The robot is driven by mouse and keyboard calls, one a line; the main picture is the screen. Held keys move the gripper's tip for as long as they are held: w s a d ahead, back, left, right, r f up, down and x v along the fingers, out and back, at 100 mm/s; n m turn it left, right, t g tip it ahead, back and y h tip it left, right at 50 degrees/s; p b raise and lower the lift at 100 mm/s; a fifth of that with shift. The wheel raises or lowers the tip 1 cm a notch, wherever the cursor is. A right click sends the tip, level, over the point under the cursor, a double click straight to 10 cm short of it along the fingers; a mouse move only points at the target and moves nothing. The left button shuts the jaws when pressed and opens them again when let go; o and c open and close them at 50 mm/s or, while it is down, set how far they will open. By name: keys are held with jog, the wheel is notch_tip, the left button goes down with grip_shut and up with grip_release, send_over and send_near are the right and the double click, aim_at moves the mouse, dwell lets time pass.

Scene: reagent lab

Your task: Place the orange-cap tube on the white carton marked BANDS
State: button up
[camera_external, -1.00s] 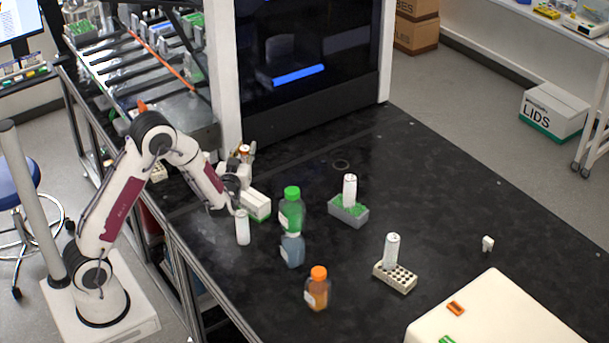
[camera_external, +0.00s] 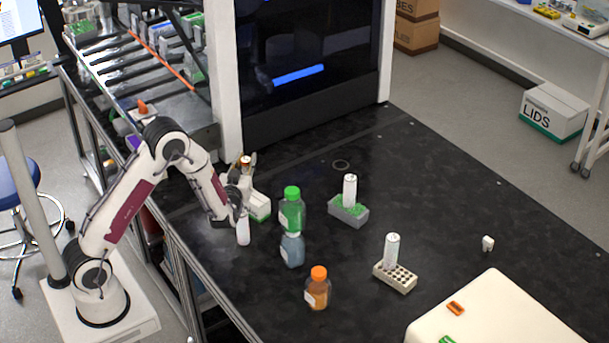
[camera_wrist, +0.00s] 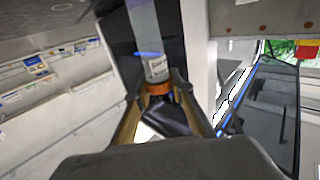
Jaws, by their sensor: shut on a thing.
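My gripper (camera_external: 245,172) is shut on the orange-cap tube. In the wrist view, the orange-cap tube (camera_wrist: 158,68) sits between the two fingers, with its orange cap at the fingers and its pale labelled body reaching away. A white carton with a green lower band (camera_external: 260,204) stands on the black bench just beside and below my gripper. My wrist hides part of it, and its marking cannot be read.
Green-cap (camera_external: 291,210), blue (camera_external: 292,250) and orange-cap (camera_external: 317,288) bottles stand to the right. A grey rack (camera_external: 348,212) and a pale rack (camera_external: 395,277) each hold a white tube.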

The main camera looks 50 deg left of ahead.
jog(key=shift+f, duration=0.55)
jog(key=shift+f, duration=0.1)
jog(key=o, duration=0.7)
jog(key=shift+v, duration=6)
jog(key=shift+r, duration=0.2)
